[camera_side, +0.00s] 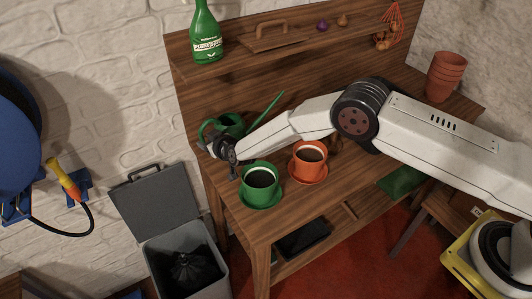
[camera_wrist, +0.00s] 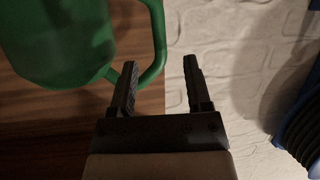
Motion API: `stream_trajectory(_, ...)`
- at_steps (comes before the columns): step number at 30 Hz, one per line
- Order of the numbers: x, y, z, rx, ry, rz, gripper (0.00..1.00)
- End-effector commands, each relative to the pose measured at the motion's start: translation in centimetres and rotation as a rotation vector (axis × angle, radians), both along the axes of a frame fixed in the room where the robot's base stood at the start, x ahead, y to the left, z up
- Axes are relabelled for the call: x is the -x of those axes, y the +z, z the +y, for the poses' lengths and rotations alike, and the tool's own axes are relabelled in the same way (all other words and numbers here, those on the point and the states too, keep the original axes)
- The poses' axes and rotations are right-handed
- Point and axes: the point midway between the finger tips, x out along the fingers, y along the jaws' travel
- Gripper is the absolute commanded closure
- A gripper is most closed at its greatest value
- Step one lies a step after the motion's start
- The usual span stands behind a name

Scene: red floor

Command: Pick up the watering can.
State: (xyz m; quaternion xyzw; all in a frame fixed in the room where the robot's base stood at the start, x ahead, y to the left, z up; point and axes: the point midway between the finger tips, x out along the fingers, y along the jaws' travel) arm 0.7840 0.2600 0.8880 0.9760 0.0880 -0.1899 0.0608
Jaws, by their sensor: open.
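The green watering can (camera_side: 230,125) stands on the wooden bench at the left, its long thin spout pointing up to the right. My gripper (camera_side: 228,163) is low beside its handle, near the bench's left edge, and partly hides it in the side view. In the wrist view, the can's green body (camera_wrist: 62,38) fills the upper left, and its handle (camera_wrist: 157,45) loops down toward my gripper (camera_wrist: 160,78). My jaws are open, with one finger by the lower part of the handle and the other to its right. No grip on the handle shows.
A green cup on a saucer (camera_side: 260,183) stands close in front of my gripper. An orange cup on a saucer (camera_side: 308,160) is to its right. The wooden bench (camera_side: 240,224) has terracotta pots (camera_side: 445,77) at the far right. A grey bin (camera_side: 187,255) stands below left.

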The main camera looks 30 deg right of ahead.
Motion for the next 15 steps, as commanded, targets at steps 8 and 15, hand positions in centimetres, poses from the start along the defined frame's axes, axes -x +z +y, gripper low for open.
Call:
stream_trajectory(8,-1.5,-0.7,0.2,-0.001,0.001,0.000,0.37)
stream_trajectory(15,-2.5,-1.1,0.4,0.000,-0.001,0.001,0.37)
